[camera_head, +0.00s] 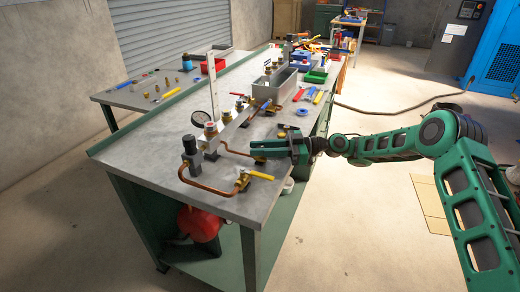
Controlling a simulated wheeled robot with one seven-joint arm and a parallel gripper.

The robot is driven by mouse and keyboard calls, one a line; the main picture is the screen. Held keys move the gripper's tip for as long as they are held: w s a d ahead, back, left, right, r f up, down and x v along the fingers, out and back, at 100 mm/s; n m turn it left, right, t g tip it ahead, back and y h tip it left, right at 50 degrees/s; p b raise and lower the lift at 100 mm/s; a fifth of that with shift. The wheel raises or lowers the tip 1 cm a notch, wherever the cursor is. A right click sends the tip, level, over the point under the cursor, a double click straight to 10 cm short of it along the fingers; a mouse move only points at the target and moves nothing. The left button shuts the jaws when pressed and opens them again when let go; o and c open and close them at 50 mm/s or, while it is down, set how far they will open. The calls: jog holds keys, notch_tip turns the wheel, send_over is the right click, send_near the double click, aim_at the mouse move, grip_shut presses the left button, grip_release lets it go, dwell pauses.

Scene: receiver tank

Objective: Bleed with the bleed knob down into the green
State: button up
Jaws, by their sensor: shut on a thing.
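My gripper (264,147) reaches in from the right, low over the front right part of the bench. Its green fingers are shut on a small fitting at the end of a short copper pipe (234,151). The fingers mostly hide this fitting, which looks like the bleed knob. A bit of yellow shows just below the fingertips. A red tank (200,224) sits under the bench.
A yellow-handled valve (258,175) on a bent copper pipe (205,187) lies just in front of my gripper. A dark upright fitting (190,149) and a grey tray (275,87) stand on the bench (140,150). Several tools lie behind.

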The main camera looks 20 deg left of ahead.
jog(key=shift+w+d, duration=0.15)
jog(key=shift+w, duration=0.3)
jog(key=o, duration=1.1)
jog(key=shift+c, duration=0.2)
jog(key=shift+s, duration=0.15)
jog(key=v, duration=1)
jog(key=shift+w+d+f, duration=0.1)
jog(key=shift+w+d, duration=0.15)
jog(key=shift+w, duration=0.15)
